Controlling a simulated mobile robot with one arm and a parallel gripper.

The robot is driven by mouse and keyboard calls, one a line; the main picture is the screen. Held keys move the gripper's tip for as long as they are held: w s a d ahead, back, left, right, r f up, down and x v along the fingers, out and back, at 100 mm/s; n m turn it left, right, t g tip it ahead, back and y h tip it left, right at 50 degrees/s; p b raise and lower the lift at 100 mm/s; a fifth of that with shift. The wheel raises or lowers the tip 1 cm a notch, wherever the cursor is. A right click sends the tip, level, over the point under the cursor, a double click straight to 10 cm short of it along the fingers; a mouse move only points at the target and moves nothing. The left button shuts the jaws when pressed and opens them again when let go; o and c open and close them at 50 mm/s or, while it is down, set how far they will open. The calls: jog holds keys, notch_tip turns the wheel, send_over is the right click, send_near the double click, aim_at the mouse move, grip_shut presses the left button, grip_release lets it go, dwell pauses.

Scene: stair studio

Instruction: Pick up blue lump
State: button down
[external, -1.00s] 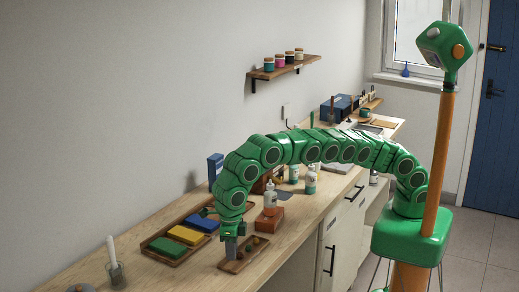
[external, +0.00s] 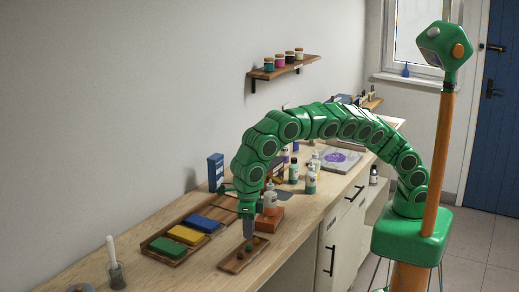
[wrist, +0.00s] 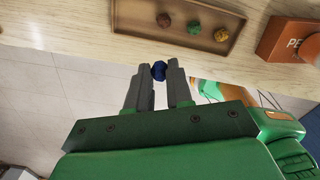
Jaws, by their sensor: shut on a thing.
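The blue lump (wrist: 158,70) is small and dark blue. It sits between the fingertips of my gripper (wrist: 156,76) in the wrist view, and the fingers are shut on it. In the external view my gripper (external: 248,230) points down above a small wooden tray (external: 231,266); I cannot make out the blue lump there. The tray also shows at the top of the wrist view (wrist: 130,22), with a red lump (wrist: 164,20), a green lump (wrist: 194,27) and a yellow lump (wrist: 221,35) in it.
A larger tray with green (external: 167,247), yellow (external: 186,235) and blue (external: 202,223) blocks lies left of the small tray. An orange box (external: 270,218) and several bottles stand behind it. A glass (external: 116,275) with a candle stands near the front left.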

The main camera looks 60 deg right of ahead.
jog(key=s+d+r, duration=0.3)
jog(key=s+d, duration=0.1)
jog(key=d, duration=0.2)
jog(key=shift+d+r, duration=0.25)
jog(key=shift+d, duration=0.15)
jog(key=shift+s, duration=0.1)
